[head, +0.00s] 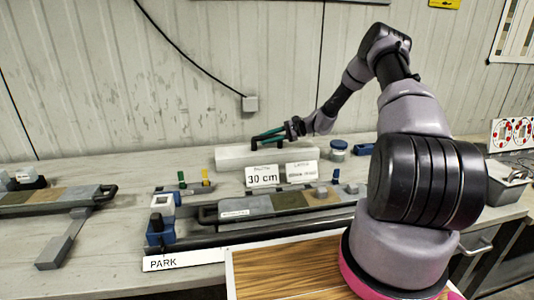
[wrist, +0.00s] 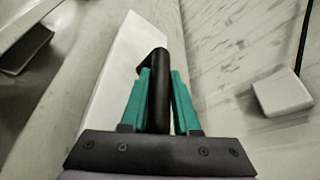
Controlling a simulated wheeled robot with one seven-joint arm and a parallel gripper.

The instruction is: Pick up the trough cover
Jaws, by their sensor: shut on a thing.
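The trough cover (head: 232,158) is a long pale block at the back of the bench, close to the wall. It also shows in the wrist view as a white slab (wrist: 118,62) with a black handle (wrist: 158,95) on top. My gripper (head: 257,139) reaches it from the right. Its teal fingers are shut on the handle, one on each side, as the wrist view shows (wrist: 160,78). The cover looks level and appears to rest on the bench; its underside is hidden. Cards hide part of its front.
In front stand a "30 cm" card (head: 262,177) and a second card (head: 302,171). A wall box (head: 250,104) with a cable is above the cover.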

